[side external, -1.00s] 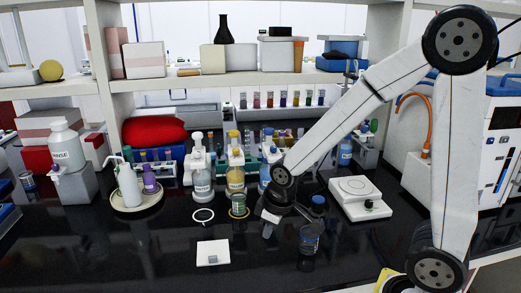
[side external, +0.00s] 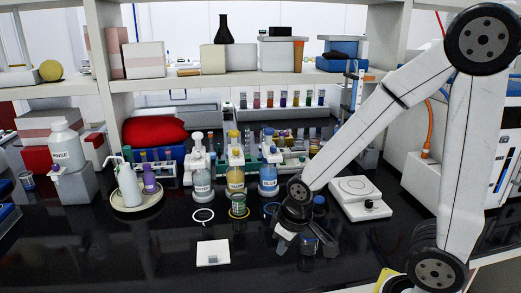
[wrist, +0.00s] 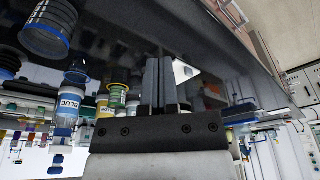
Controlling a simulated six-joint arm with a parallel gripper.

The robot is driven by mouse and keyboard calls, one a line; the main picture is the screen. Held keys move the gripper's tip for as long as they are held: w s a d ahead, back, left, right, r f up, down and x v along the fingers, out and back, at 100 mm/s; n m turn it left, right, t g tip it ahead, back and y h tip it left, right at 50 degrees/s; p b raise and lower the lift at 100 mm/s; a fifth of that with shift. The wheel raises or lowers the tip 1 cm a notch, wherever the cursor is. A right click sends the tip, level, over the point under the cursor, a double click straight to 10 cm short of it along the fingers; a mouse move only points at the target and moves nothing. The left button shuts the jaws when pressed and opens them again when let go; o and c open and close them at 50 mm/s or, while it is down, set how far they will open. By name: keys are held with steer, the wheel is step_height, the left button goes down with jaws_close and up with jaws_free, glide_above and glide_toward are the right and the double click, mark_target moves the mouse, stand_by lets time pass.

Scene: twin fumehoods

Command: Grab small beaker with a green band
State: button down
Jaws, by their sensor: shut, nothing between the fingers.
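The small beaker with a green band (side external: 238,206) stands upright on the black bench, on a yellow ring, in front of the yellow-labelled bottle. In the wrist view, which looks tipped over, the green-banded beaker (wrist: 118,97) shows left of the fingers. My gripper (side external: 284,243) is to the right of this beaker and nearer the camera, apart from it. In the wrist view my gripper (wrist: 159,68) has its two fingers together with nothing between them.
A blue-banded beaker (wrist: 48,28) stands close to my gripper, partly hidden by it in the side view. Wash bottles, including a blue-labelled one (side external: 268,180), stand behind. A white plate (side external: 213,253) lies front left. A white stirrer (side external: 359,197) stands right.

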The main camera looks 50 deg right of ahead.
jaws_free()
stand_by(0.4)
